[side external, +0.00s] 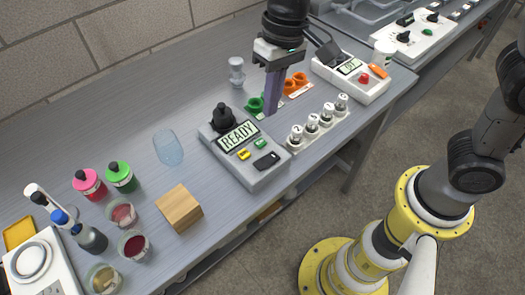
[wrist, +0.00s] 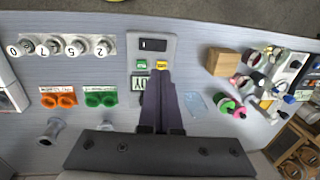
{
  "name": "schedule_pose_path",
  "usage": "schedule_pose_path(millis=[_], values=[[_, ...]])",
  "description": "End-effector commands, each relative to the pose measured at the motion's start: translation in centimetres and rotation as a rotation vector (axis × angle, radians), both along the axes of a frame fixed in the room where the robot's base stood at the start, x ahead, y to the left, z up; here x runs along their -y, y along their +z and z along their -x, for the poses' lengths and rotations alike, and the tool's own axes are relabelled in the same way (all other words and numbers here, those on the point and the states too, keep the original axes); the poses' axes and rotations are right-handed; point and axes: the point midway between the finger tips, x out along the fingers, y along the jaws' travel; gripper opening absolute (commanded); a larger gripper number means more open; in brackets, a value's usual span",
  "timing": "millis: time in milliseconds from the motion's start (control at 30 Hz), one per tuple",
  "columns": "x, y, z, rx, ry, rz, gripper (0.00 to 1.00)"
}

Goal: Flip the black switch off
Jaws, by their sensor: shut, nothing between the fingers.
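The black switch (side external: 267,160) is a rocker at the front right corner of the grey box (side external: 262,182) whose screen reads READY. It also shows in the wrist view (wrist: 153,45), near the top of the box. Which way the rocker is tipped is too small to tell. My gripper (side external: 271,112) is shut and empty, its long purple fingers pointing down. It hangs behind the box in the side view, apart from the switch. In the wrist view the fingertips (wrist: 160,75) overlap the box near its yellow button and cover part of the screen.
A green button (side external: 260,143) and a yellow button (side external: 243,154) sit beside the switch. Numbered white knobs (side external: 312,123) stand to the right. A wooden block (side external: 179,208), a clear cup (side external: 168,148) and bottles (side external: 121,176) are to the left. The orange holders (side external: 295,83) stand behind.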

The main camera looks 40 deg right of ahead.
Motion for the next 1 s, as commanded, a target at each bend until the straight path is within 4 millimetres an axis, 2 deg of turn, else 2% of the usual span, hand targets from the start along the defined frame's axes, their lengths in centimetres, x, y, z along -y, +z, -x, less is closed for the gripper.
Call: schedule_pose_path(millis=[333,467,567,1000], values=[[-0.1,0.0,0.1,0.002,0.004,-0.001,0.00],[-0.2,-0.7,0.2,0.000,0.004,0.000,0.00],[-0.4,-2.0,0.2,-0.002,0.004,0.001,0.00],[-1.6,-10.3,0.2,-0.002,0.004,0.002,0.00]])
